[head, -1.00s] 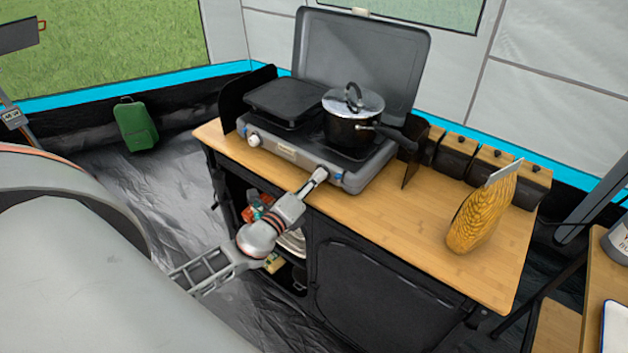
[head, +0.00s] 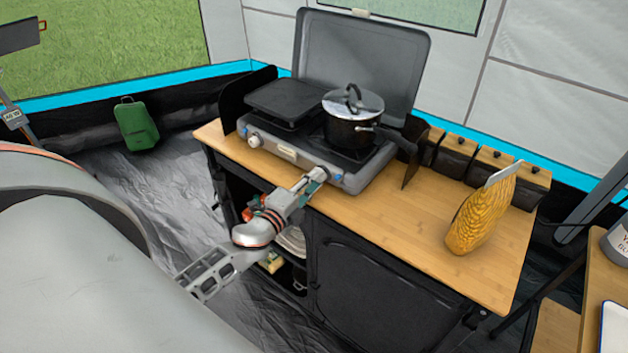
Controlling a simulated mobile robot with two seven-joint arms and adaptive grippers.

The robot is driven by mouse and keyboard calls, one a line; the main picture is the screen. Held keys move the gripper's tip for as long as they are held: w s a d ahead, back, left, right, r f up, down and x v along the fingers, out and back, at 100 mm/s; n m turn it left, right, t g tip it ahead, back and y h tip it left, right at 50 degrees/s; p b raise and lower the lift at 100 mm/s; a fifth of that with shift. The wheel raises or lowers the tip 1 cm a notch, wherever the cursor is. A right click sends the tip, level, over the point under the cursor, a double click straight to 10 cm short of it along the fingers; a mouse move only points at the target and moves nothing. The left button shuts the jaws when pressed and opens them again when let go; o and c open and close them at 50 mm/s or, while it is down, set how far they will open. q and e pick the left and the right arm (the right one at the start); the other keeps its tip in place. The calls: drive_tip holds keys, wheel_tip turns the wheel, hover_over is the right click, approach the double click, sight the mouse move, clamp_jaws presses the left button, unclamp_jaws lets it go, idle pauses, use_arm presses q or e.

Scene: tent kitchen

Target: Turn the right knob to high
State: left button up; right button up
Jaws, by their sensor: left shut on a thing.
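The grey camping stove (head: 290,152) stands on the wooden counter with its lid raised. Its left knob (head: 255,141) is white and in plain view on the front panel. The right knob (head: 322,173) is at the right of the front panel, mostly covered by my left gripper. My left gripper (head: 315,179) reaches up from the lower left and is shut on the right knob. The knob's exact setting is hidden by the fingers. My right gripper is not in view.
A black pot with a metal lid (head: 352,118) sits on the right burner, its handle pointing right. A flat black griddle (head: 288,101) covers the left burner. A yellow patterned object (head: 482,222) stands on the counter (head: 420,230), whose middle is clear.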

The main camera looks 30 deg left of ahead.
use_arm(q)
drive_tip(key=n, duration=0.6)
drive_tip(key=shift+h, duration=0.4)
drive_tip(key=shift+n, duration=0.3)
drive_tip(key=o, duration=0.8)
drive_tip(key=shift+o, duration=0.2)
drive_tip(key=s+r, duration=0.1)
drive_tip(key=s, duration=1.1)
drive_tip(key=shift+a, duration=0.35)
